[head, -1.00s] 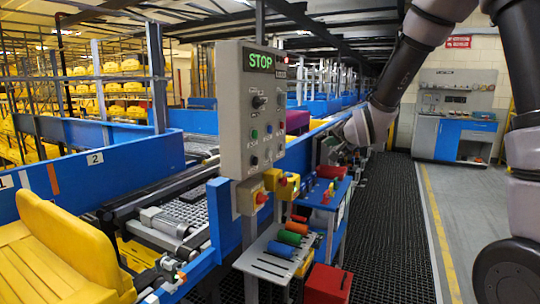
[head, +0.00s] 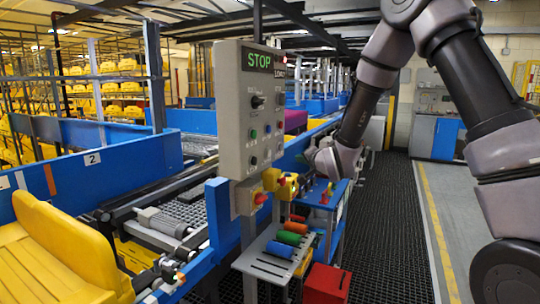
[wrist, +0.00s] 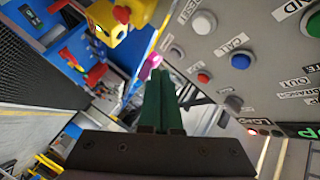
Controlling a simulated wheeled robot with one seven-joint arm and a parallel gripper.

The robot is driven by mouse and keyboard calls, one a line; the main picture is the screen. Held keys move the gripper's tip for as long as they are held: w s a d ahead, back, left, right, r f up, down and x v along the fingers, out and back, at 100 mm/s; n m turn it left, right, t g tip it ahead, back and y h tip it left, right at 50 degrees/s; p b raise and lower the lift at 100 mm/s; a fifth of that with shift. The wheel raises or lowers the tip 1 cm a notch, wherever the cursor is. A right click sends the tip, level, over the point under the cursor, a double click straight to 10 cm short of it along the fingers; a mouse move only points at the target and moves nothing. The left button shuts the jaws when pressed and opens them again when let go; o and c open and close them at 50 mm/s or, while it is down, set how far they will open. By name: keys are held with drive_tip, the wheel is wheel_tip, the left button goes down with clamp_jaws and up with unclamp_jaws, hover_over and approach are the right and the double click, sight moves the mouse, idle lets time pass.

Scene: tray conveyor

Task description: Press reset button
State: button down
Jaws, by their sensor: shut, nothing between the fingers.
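The grey control panel (head: 232,105) stands upright at the centre of the head view, with a lit green STOP sign, a black knob and small buttons. In the wrist view the panel face (wrist: 215,55) fills the upper right. A blue button (wrist: 241,60) is beside a CALL label, and a white button (wrist: 203,22) is at the top. My gripper (wrist: 157,74) is shut and empty, its green fingers apart from these buttons. In the head view its fingertips cannot be made out.
A yellow box (head: 247,199) with a red button hangs below the panel. A blue cart (head: 333,212) and a shelf with coloured cylinders (head: 288,238) stand near it. The conveyor and a yellow tray (head: 58,250) are left. The dark mat floor (head: 385,235) at right is clear.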

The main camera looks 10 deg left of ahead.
drive_tip(key=w+a, duration=0.2)
drive_tip(key=a, duration=0.5)
drive_tip(key=shift+w+a, duration=0.35)
drive_tip(key=shift+w, duration=0.05)
drive_tip(key=shift+a, duration=0.1)
idle(1.6)
drive_tip(key=shift+w+a, duration=0.1)
drive_tip(key=shift+a, duration=0.2)
drive_tip(key=shift+w+a, duration=0.2)
drive_tip(key=shift+a, duration=0.3)
idle(0.7)
drive_tip(key=shift+d, duration=0.15)
drive_tip(key=shift+s+d, duration=0.35)
drive_tip(key=shift+d, duration=0.4)
drive_tip(key=shift+d, duration=0.1)
drive_tip(key=shift+s+d, duration=0.3)
drive_tip(key=shift+d, duration=0.45)
drive_tip(key=shift+s+d, duration=0.25)
drive_tip(key=shift+d, duration=0.5)
drive_tip(key=shift+s+d, duration=0.3)
drive_tip(key=shift+d, duration=0.45)
